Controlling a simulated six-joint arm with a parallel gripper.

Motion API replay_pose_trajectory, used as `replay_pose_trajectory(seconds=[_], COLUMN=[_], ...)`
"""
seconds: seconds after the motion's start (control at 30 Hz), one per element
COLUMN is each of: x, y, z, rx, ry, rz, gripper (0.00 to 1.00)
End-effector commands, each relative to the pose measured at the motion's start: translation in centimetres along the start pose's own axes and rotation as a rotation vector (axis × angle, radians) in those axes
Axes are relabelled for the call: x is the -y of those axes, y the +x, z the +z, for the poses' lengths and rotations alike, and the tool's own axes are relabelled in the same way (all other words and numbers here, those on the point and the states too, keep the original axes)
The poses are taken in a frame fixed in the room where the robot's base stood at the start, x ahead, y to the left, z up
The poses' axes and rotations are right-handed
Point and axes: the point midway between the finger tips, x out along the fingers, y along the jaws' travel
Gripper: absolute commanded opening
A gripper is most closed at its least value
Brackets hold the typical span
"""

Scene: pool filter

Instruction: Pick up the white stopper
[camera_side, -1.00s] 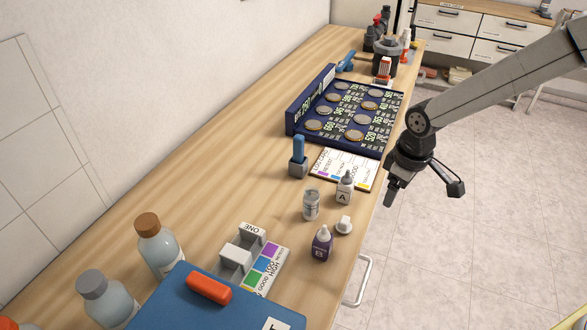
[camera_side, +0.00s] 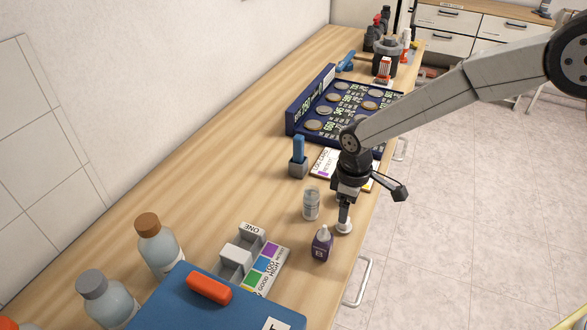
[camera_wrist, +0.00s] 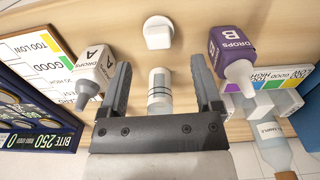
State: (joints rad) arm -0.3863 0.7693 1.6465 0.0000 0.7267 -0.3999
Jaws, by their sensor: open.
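The white stopper (camera_side: 344,228) stands on the wooden counter near its front edge. In the wrist view the white stopper (camera_wrist: 158,32) shows whole, beyond the fingertips and near the top middle. My gripper (camera_side: 344,212) is just above the stopper in the side view and hides part of it. In the wrist view my gripper (camera_wrist: 158,75) has its two dark fingers spread wide. Nothing is held between them.
A clear vial (camera_side: 311,204) stands close by. The purple bottle B (camera_side: 321,245) is beside the stopper. The white bottle A (camera_wrist: 95,70) is on its other side, hidden in the side view. The grey-slotted block (camera_side: 236,254) lies nearby.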

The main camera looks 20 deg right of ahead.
Motion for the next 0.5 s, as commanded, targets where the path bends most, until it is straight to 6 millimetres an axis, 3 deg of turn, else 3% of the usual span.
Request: replay_pose_trajectory(seconds=[0.33,0.5], x=[0.0,-0.1], y=[0.9,2.3], z=[0.0,0.0], rx=[0.000,0.001], ry=[0.001,0.001], rz=[0.000,0.000], gripper=[0.82,0.82])
